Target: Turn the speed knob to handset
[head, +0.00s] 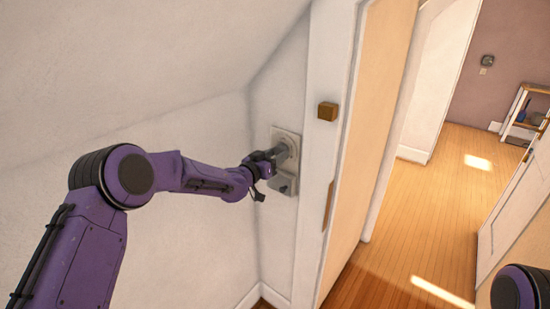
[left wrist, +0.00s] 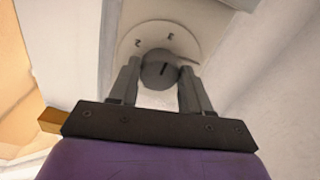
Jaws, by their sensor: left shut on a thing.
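The speed knob (left wrist: 160,72) is a dark grey round knob with a black pointer line, on a pale dial plate (left wrist: 128,45) with a few number marks. In the left wrist view my left gripper (left wrist: 160,78) has its two grey fingers on either side of the knob, shut on it. In the head view my left gripper (head: 270,158) reaches the upper part of a pale wall panel (head: 287,207) and hides most of the knob. The word handset cannot be read on the dial. My right gripper is not in view.
A small brown block (head: 327,111) sticks out of the white door frame right of the panel. A sloped ceiling (head: 150,60) hangs over my left arm. Open wooden floor (head: 440,200) lies to the right, with a shelf (head: 530,112) at the far end.

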